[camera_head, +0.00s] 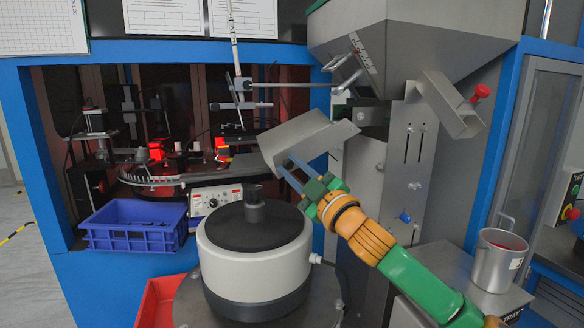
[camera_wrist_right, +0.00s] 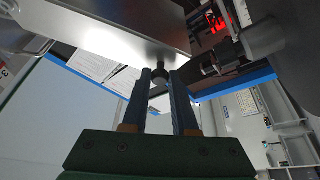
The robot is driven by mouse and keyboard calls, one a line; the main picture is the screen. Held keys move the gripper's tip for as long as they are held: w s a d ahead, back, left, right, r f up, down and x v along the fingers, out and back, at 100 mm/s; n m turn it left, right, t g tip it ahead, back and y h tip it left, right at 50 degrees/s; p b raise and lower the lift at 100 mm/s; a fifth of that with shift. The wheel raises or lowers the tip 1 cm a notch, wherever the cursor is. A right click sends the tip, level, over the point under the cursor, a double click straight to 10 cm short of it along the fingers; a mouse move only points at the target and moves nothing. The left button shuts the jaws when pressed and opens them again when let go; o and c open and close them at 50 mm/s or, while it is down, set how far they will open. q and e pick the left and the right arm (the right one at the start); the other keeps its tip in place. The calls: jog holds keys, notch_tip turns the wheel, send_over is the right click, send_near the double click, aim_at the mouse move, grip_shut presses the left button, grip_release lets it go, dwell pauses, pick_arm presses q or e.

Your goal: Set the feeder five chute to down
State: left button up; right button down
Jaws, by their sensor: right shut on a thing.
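A grey metal chute (camera_head: 312,135) sticks out to the left below the big hopper (camera_head: 400,45) in the head view. It slopes, with its left end lower than its right end. My right gripper (camera_head: 287,164) is at the front lower edge of the chute's left end. In the right wrist view, the chute (camera_wrist_right: 120,25) fills the top, and a small dark round knob (camera_wrist_right: 160,76) at its edge sits between the two blue fingers of my right gripper (camera_wrist_right: 161,78). The gripper is shut on this knob. I cannot read a feeder number. My left gripper is not in view.
A round white drum (camera_head: 250,262) with a black top stands below the chute. A blue crate (camera_head: 135,238) is at the left. A second chute (camera_head: 447,105) with a red knob (camera_head: 481,91) is at the right. A metal pot (camera_head: 497,262) stands at the lower right.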

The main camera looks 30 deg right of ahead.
jog(key=shift+f, duration=0.25)
jog(key=c, duration=1.1)
grip_release()
jog(key=shift+w, duration=0.1)
jog(key=shift+c, duration=0.2)
jog(key=o, duration=0.5)
jog(key=shift+r, duration=0.1)
jog(key=shift+c, duration=0.2)
jog(key=b+v, duration=0.5)
jog(key=v, duration=0.2)
jog(key=shift+b, duration=0.4)
